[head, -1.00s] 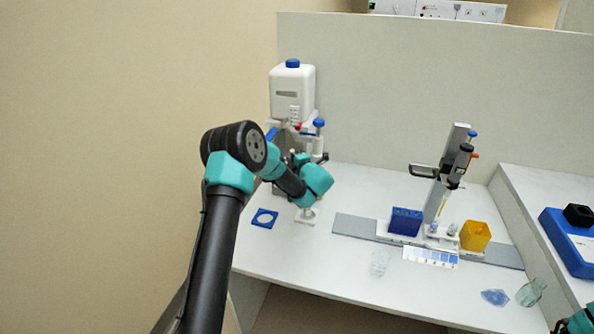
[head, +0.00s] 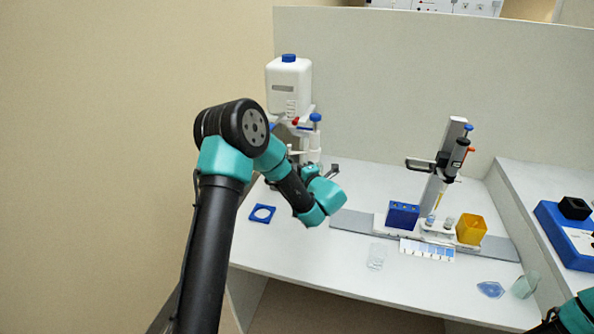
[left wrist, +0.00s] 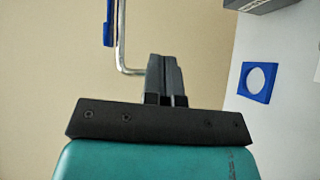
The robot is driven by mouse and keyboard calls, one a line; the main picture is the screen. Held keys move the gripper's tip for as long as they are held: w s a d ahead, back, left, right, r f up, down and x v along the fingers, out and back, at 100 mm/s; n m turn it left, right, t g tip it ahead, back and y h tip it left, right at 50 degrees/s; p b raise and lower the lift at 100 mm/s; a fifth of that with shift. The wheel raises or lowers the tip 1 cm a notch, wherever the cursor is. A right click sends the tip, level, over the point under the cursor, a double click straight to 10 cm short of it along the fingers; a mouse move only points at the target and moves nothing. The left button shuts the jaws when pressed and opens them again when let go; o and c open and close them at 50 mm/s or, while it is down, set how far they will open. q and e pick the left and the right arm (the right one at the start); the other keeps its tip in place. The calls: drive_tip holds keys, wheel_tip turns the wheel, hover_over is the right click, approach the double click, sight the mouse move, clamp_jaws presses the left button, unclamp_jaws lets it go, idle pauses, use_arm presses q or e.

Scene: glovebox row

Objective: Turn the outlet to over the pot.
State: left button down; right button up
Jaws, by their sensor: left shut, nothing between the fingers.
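The white dispenser bottle (head: 289,90) with a blue cap stands at the back left on its stand. My left arm hides the lower part of the stand. A bent metal tube (left wrist: 122,45), apparently the outlet, shows beside a blue part in the left wrist view. My left gripper (left wrist: 165,75) is shut and empty, and the tube's bent end appears close to its fingers; I cannot tell whether they touch. A clear glass vessel (head: 376,257), possibly the pot, stands near the table's front. My right gripper is out of view.
A blue square with a round hole (head: 252,214) lies left on the table; it also shows in the left wrist view (left wrist: 245,80). A pipette stand with a blue box (head: 403,216) and a yellow box (head: 471,230) is to the right. A blue piece (head: 490,290) lies at front right.

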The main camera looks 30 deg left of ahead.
sight(290, 147)
use_arm(q)
drive_tip(key=w+d+n, duration=0.4)
drive_tip(key=w+n, duration=0.1)
drive_tip(key=n, duration=1.3)
drive_tip(key=shift+w+d+n, duration=0.15)
drive_tip(key=shift+d+n, duration=0.2)
drive_tip(key=shift+n, duration=0.05)
drive_tip(key=shift+r, duration=0.1)
drive_tip(key=x, duration=1.2)
drive_tip(key=shift+a, duration=0.4)
drive_tip(key=shift+w+a, duration=0.35)
drive_tip(key=shift+a, duration=0.2)
